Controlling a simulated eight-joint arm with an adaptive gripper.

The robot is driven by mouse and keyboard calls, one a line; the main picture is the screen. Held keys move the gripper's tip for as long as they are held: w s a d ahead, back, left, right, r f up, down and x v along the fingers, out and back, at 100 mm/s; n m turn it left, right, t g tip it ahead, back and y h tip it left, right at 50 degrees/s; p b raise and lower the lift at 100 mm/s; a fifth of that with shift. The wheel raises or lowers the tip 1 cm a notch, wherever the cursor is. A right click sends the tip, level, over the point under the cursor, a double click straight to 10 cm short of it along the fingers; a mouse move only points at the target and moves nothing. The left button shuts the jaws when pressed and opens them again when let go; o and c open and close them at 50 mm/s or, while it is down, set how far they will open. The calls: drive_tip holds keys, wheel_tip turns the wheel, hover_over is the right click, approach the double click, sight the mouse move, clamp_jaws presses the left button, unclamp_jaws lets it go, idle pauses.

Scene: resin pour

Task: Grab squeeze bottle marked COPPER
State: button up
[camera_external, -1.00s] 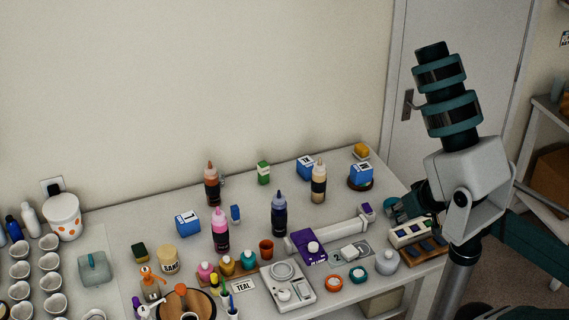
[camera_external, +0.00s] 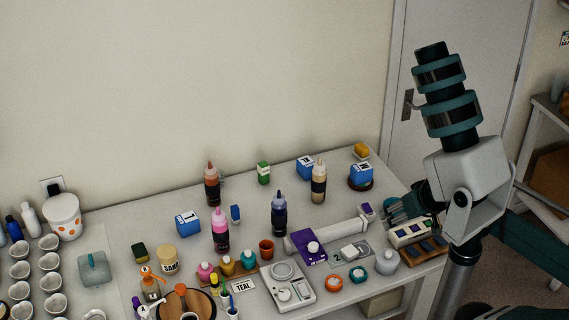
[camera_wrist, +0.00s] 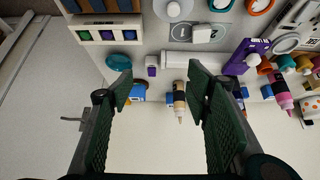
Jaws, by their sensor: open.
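Several squeeze bottles stand upright on the table; I cannot read their labels. A copper-brown bottle (camera_external: 212,187) with an orange-brown nozzle stands at the back left, and its colour fits COPPER. A tan bottle (camera_external: 319,183) stands to its right, also seen in the wrist view (camera_wrist: 179,98). A dark blue bottle (camera_external: 279,216) and a pink bottle (camera_external: 220,233) stand nearer the front; the pink one shows in the wrist view (camera_wrist: 283,95). My gripper (camera_wrist: 160,76) is open and empty, with the tan bottle between its fingers in picture only.
Blue boxes (camera_external: 188,222) (camera_external: 361,174) and a green box (camera_external: 263,172) stand among the bottles. A white roll (camera_external: 335,233), a purple box (camera_external: 309,247) and a scale (camera_external: 288,288) lie in front. White cups (camera_external: 50,282) fill the left. Bare table shows between the bottles.

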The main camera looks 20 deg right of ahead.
drive_tip(key=w+a+r+n+g+p, duration=0.1)
drive_tip(key=w+a+r+n+p, duration=0.15)
drive_tip(key=w+r, duration=0.35)
drive_tip(key=w+a+r+n+g+p, duration=0.1)
drive_tip(key=w+a+r+n+p, duration=0.2)
drive_tip(key=w, duration=0.5)
drive_tip(key=n+g+p, duration=0.4)
drive_tip(key=n+p, duration=0.5)
drive_tip(key=n, duration=0.3)
hover_over(213, 168)
drive_tip(key=s+d, duration=0.3)
drive_tip(key=d, duration=0.6)
wheel_tip(213, 168, down, 6)
drive_tip(key=w+a+f+n, duration=0.1)
drive_tip(key=a+f, duration=0.1)
drive_tip(key=w+a+f+n+p, duration=0.1)
drive_tip(key=a+f, duration=0.1)
drive_tip(key=a, duration=0.1)
drive_tip(key=w+a+f+n+g, duration=0.1)
drive_tip(key=a+f, duration=0.2)
drive_tip(key=shift+w+f+p, duration=0.1)
drive_tip(key=shift+w+p, duration=0.1)
drive_tip(key=shift+p, duration=0.15)
drive_tip(key=shift+w+a+f, duration=0.1)
drive_tip(key=shift+a+f, duration=0.4)
drive_tip(key=shift+f, duration=0.15)
drive_tip(key=shift+f, duration=0.1)
